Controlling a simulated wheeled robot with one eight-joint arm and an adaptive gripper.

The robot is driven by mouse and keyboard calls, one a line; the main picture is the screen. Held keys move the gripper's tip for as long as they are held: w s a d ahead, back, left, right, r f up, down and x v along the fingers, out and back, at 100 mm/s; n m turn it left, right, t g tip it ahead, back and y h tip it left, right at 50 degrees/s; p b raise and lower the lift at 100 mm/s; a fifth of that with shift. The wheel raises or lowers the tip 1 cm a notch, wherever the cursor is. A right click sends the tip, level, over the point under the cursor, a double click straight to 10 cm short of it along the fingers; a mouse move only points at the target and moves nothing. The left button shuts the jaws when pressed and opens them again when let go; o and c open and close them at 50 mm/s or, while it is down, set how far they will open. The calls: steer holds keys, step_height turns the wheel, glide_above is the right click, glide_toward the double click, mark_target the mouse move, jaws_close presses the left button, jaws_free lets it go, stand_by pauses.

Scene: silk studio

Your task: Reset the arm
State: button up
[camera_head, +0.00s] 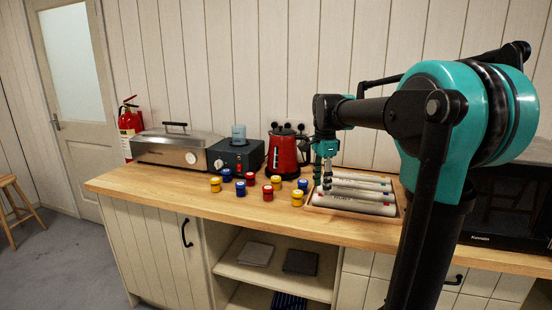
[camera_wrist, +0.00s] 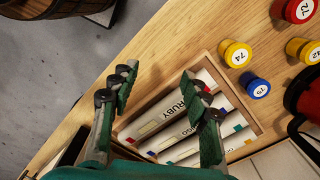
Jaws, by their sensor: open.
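My gripper (camera_head: 322,178) hangs over the left end of a wooden tray (camera_head: 399,213) on the counter. In the wrist view my gripper (camera_wrist: 162,85) has its two fingers spread wide apart with nothing between them. Below the fingers, the tray (camera_wrist: 245,103) holds several pale rolls or tubes (camera_wrist: 150,128) lying side by side. One label reads "RUBY"; another is partly hidden by the right finger. The height of the fingertips above the tubes is hard to tell.
Several small jars with yellow, blue and red lids (camera_head: 240,188) stand left of the tray. A red kettle (camera_head: 283,155), a dark appliance (camera_head: 236,157) and a steel lidded box (camera_head: 176,148) stand behind them. A black microwave (camera_head: 505,205) is at the right.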

steer(key=s+d+f+n, duration=0.1)
steer(key=s+f+n, duration=0.1)
steer(key=s+f, duration=0.1)
steer(key=s+d+f+n+t, duration=0.1)
steer(key=s+f+n, duration=0.2)
steer(key=f, duration=0.3)
steer(key=s+d+f+n+t, duration=0.1)
steer(key=s+f+n, duration=0.1)
steer(key=s+f, duration=0.2)
steer(key=shift+s+f+n, duration=0.15)
steer(key=shift+s+n, duration=0.15)
steer(key=shift+s, duration=0.1)
steer(key=s+d+f+n+t, duration=0.1)
steer(key=s+f+n+t, duration=0.1)
steer(key=s+f+n, duration=0.5)
steer(key=s+f, duration=0.3)
steer(key=s, duration=0.1)
steer(key=shift+s+d+f, duration=0.25)
steer(key=shift+s+f, duration=0.1)
steer(key=shift+s, duration=0.05)
